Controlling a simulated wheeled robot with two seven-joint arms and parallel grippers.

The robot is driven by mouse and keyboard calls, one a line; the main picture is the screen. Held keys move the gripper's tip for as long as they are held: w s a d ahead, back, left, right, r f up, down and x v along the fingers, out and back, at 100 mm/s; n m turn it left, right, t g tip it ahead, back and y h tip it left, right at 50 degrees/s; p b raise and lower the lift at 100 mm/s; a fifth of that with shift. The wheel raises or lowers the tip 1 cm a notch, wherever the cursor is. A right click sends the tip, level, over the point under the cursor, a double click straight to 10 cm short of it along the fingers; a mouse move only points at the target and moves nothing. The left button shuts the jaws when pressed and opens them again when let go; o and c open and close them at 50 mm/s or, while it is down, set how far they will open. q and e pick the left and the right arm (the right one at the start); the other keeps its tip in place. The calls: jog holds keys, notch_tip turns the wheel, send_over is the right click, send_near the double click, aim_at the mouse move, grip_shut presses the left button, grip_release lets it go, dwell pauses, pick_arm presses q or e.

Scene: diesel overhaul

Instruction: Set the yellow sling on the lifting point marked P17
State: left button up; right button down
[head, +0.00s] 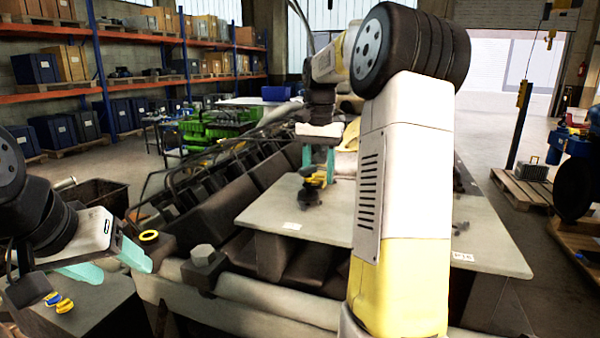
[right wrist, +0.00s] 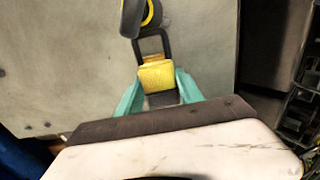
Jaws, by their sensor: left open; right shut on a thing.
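The yellow sling (head: 315,177) is between the teal fingers of my right gripper (head: 319,160), low over the grey plate (head: 270,213). In the right wrist view the right gripper (right wrist: 160,88) is shut on the sling's yellow block (right wrist: 158,74). A dark loop (right wrist: 152,42) extends from the block towards a dark part with a yellow ring (right wrist: 150,12), cut off by the frame's edge. Whether they are linked or only overlap, I cannot tell. My left gripper (head: 108,263) is open and empty at the lower left. A white label (head: 292,226) on the plate is too small to read; I cannot pick out P17.
A second label (head: 463,256) is on the plate's right part; my right arm hides the middle. A yellow ring (head: 149,237) sits on the engine's left corner. Blue and yellow pieces (head: 60,302) lie on a grey box at lower left. Shelves (head: 120,85) stand behind.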

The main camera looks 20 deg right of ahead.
jog(key=shift+f, duration=0.9)
dwell(0.6)
jog(key=c, duration=0.7)
grip_release()
jog(key=shift+r, duration=3.95)
